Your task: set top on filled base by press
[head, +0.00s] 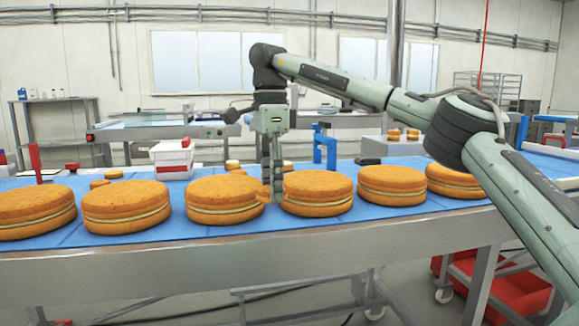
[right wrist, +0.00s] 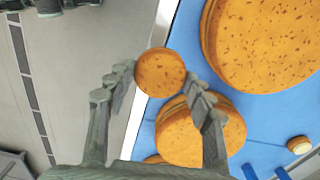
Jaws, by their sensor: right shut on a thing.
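My right gripper (head: 275,192) points down at the blue belt, between two large filled rounds. In the right wrist view its fingers (right wrist: 160,78) are shut on a small orange-brown round top (right wrist: 160,72). In the head view only a bit of that top (head: 263,197) shows beside the fingers. One large filled round (head: 225,200) stands left of the gripper and another (head: 317,193) right of it, each with a pale filling band between two orange layers. I cannot tell which base is meant, or identify a press. My left gripper is not in view.
More large filled rounds (head: 126,208) stand in a row along the blue belt (head: 160,236). Smaller rounds (head: 99,184) lie behind them. A white tub (head: 172,160), a blue frame (head: 325,148) and a grey box (head: 397,148) carrying small rounds stand farther back.

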